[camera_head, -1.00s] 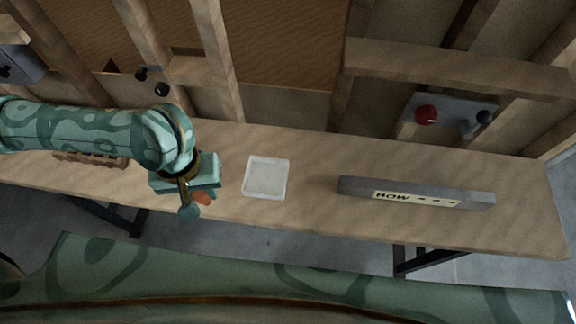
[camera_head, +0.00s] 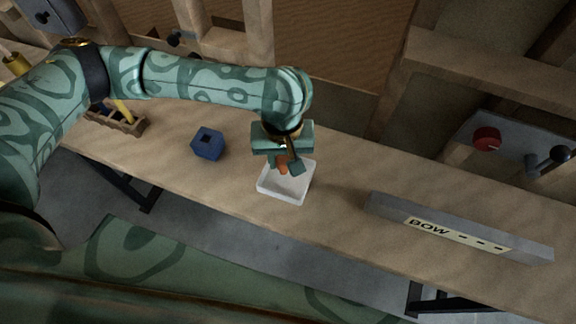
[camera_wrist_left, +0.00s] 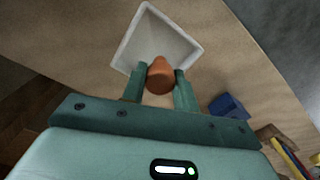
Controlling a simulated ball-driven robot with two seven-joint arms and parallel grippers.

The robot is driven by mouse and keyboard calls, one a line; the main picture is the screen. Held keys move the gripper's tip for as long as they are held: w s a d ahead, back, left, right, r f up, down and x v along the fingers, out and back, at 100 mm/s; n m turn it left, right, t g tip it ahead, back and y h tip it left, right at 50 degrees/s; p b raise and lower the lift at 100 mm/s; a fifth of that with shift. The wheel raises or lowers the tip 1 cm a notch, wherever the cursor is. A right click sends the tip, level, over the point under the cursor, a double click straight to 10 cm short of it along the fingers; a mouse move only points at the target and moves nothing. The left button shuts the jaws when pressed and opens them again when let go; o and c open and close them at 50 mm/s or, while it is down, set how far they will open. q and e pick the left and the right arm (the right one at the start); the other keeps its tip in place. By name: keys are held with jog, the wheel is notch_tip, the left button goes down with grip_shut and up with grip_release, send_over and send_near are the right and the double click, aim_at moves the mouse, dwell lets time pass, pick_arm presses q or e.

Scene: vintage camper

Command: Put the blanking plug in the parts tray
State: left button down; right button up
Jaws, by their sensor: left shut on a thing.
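The blanking plug is an orange-brown rounded piece (camera_head: 282,165). It also shows in the left wrist view (camera_wrist_left: 160,75), between the two fingers. My left gripper (camera_head: 285,163) is shut on it; the fingers also show in the left wrist view (camera_wrist_left: 160,90). The parts tray is a white, shallow, square tray (camera_head: 290,190) on the bench, and it also shows in the left wrist view (camera_wrist_left: 128,48). The gripper and plug are over the tray's far part in the head view. The plug's height above the tray floor is hard to tell. My right gripper is not in view.
A blue block with a dark hole (camera_head: 208,144) stands left of the tray. A wooden rack (camera_head: 125,122) with tools is further left. A grey bar labelled BOW (camera_head: 460,228) lies to the right. A panel with a red knob (camera_head: 486,138) is at the back right.

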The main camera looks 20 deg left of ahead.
aim_at(287, 157)
pick_arm(q)
jog(key=shift+w+d+f, duration=0.2)
jog(key=shift+f, duration=0.2)
notch_tip(287, 157, down, 4)
jog(key=b, duration=0.3)
jog(key=shift+w+r+b, duration=0.1)
jog(key=shift+r+b, duration=0.1)
jog(key=shift+b, duration=0.15)
jog(key=shift+r, duration=0.25)
jog(key=shift+p, duration=0.35)
jog(key=c, duration=1.1)
grip_release()
notch_tip(287, 157, up, 12)
jog(key=p, duration=0.7)
